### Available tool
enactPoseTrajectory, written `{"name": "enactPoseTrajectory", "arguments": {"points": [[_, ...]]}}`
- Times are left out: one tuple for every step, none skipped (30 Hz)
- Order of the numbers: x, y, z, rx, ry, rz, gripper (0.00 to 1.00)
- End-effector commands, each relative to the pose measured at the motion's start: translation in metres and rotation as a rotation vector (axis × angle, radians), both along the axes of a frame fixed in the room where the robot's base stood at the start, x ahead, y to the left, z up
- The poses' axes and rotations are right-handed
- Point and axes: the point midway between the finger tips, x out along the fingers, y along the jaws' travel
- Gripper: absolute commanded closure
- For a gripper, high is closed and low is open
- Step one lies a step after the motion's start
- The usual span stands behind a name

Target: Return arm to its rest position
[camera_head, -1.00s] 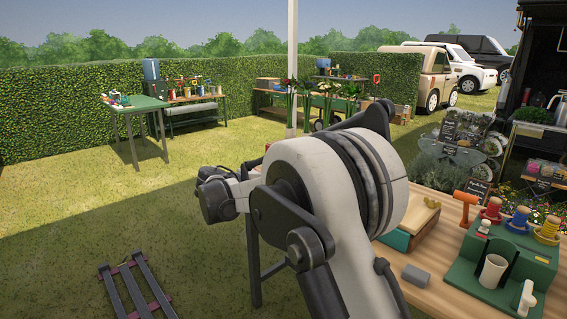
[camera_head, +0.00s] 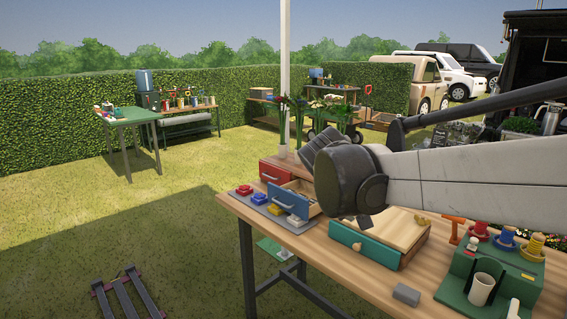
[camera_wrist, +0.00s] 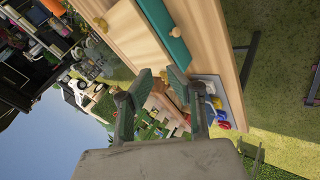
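In the head view my arm (camera_head: 480,185) reaches in from the right edge. Its dark end joint (camera_head: 345,180) hangs over the wooden worktable (camera_head: 240,204). My gripper's fingers cannot be made out clearly there. In the wrist view my gripper (camera_wrist: 157,77) shows two green-grey fingers set apart, with nothing held between them. The tabletop (camera_wrist: 212,38) appears tilted beyond and to the right of the fingers.
Flowers stand behind. Open grass lies left.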

Motion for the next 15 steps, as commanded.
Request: {"name": "enactPoseTrajectory", "arguments": {"points": [[-0.017, -0.008, 0.003, 0.031, 0.0, -0.011, 0.84], [-0.026, -0.011, 0.003, 0.05, -0.001, -0.017, 0.84], [-0.038, -0.015, 0.003, 0.079, -0.003, -0.025, 0.84], [-0.046, -0.018, 0.003, 0.099, -0.005, -0.029, 0.84], [-0.056, -0.021, 0.003, 0.119, -0.006, -0.036, 0.84], [-0.068, -0.024, 0.002, 0.146, -0.008, -0.044, 0.84], [-0.076, -0.026, 0.002, 0.167, -0.01, -0.049, 0.84], [-0.085, -0.028, 0.001, 0.186, -0.013, -0.055, 0.84], [-0.096, -0.031, 0.0, 0.213, -0.016, -0.064, 0.84], [-0.105, -0.032, -0.001, 0.234, -0.018, -0.071, 0.84], [-0.114, -0.034, -0.002, 0.253, -0.022, -0.077, 0.84], [-0.126, -0.036, -0.004, 0.281, -0.027, -0.086, 0.84], [-0.134, -0.037, -0.005, 0.302, -0.03, -0.092, 0.84], [-0.142, -0.038, -0.007, 0.321, -0.033, -0.099, 0.84], [-0.153, -0.039, -0.009, 0.348, -0.039, -0.108, 0.84]]}}
